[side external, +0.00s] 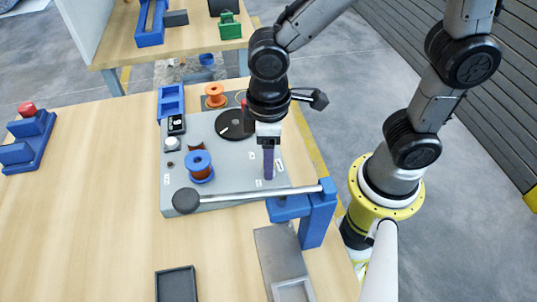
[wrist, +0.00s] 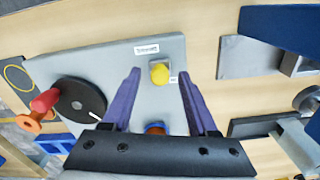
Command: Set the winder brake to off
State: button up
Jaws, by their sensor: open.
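The winder is a grey panel (side external: 230,178) on the wooden table. A small yellow knob (wrist: 160,73) with a white label beside it stands on the panel in the wrist view; in the side view my gripper hides it. I cannot tell from the label which control is the brake. My gripper (side external: 268,172) points down over the panel's right part. In the wrist view its purple fingers (wrist: 160,80) are open, one on each side of the yellow knob, holding nothing. A black disc (side external: 233,126) with a white mark and a red handle (wrist: 45,100) lies to the left in the wrist view.
A copper-wound blue spool (side external: 199,166) and an orange spool (side external: 215,95) stand left of my gripper. A dark tray (side external: 176,284) lies in front.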

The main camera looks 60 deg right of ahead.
jog(key=shift+f, duration=0.15)
jog(key=shift+c, duration=0.2)
grip_shut()
